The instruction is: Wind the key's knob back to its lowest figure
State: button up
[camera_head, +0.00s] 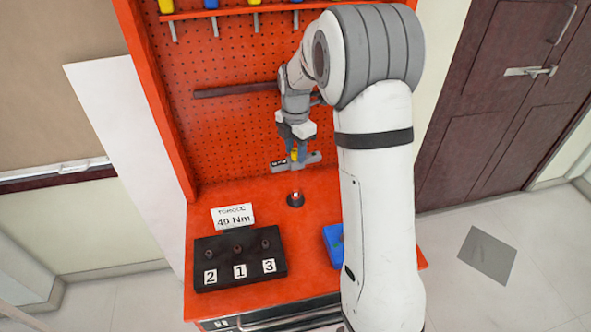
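The key appears to be the small grey bar-shaped piece (311,159) with a dark marked face at its left end, in front of the pegboard. Its figures are too small to read. A yellow part (294,156), perhaps its knob, stands on top of it. My gripper (296,152) points down at this yellow part, its fingers around or right beside it. I cannot tell whether they are pressed on it. A sign (232,216) on the bench reads "TORQUE 40 Nm".
A black block (217,280) with several studs, labelled 2, 1 and 3, sits at the bench's front left. A small dark round piece (295,201) stands below the key. A blue object (332,240) is partly hidden by my arm. Yellow- and blue-handled tools (211,4) hang above.

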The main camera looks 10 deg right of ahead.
jog(key=shift+o, duration=0.2)
dwell(0.4)
jog(key=m, duration=1.1)
jog(key=shift+c, duration=0.2)
jog(key=c, duration=0.6)
